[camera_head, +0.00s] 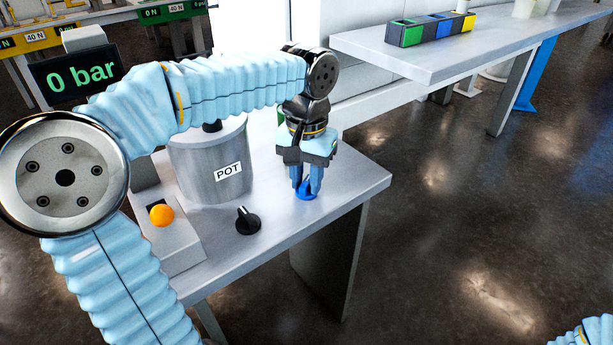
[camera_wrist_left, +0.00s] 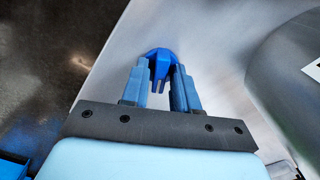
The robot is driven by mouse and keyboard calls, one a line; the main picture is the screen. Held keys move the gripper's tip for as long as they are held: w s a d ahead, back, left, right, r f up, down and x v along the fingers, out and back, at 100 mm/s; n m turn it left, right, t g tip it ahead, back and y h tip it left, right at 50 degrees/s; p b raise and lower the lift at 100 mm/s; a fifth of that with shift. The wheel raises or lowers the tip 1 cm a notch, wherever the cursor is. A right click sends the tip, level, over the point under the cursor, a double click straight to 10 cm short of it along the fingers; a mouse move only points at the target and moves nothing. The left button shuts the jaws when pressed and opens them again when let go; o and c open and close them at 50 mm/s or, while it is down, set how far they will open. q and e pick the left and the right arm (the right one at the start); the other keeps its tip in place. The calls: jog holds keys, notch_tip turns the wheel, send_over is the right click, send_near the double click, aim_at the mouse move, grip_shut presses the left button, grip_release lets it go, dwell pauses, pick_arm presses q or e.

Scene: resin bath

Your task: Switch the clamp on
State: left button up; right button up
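A blue knob (camera_head: 306,191) sits on the grey table top near its right end. My left gripper (camera_head: 306,183) points down over it, with its two blue fingers on either side. In the left wrist view, the knob (camera_wrist_left: 160,56) shows between the fingertips (camera_wrist_left: 161,72), which look closed in against its upright part. The fingers partly hide it. No label on the knob can be read. Of my right arm, only a sleeve piece shows in the bottom right corner. My right gripper is out of view.
A metal pot (camera_head: 205,165) labelled POT stands left of my left gripper. A black knob (camera_head: 248,220) and a box with an orange button (camera_head: 161,214) are in front of it. A display (camera_head: 75,75) reads 0 bar. Open floor lies to the right.

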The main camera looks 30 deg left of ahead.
aim_at(306, 181)
pick_arm(q)
jog(key=shift+o, duration=0.7)
notch_tip(306, 181, up, 14)
jog(key=p, duration=0.2)
jog(key=shift+f, duration=0.15)
